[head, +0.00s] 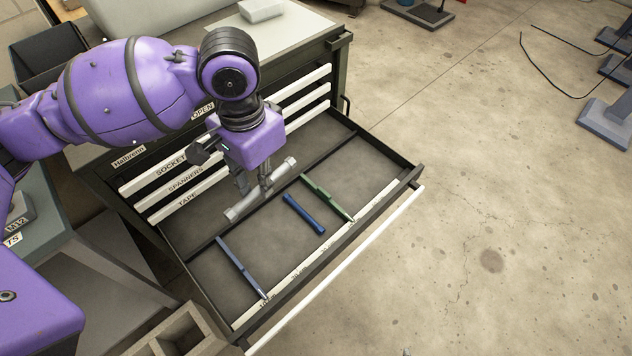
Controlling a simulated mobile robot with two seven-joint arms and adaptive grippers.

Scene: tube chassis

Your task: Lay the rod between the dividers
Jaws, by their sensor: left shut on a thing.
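My left gripper (262,186) points down over the open drawer (372,165) and is shut on a grey rod (238,208). The rod lies crosswise in the fingers, with thicker ends, and appears held above the drawer floor. A thin dark divider (318,165) runs along the drawer behind the slim pieces. In the front part lie a slate-blue slim piece (241,267) at left, a short blue piece (303,214) in the middle and a green slim piece (327,198) at right. I cannot tell whether these are dividers or tools. My right gripper is out of view.
The drawer belongs to a dark cabinet with white-fronted, labelled shut drawers (185,185) behind it. A pale box (261,10) stands on the cabinet top. An open compartmented box (180,335) sits below left. Concrete floor (490,200) at right is mostly free.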

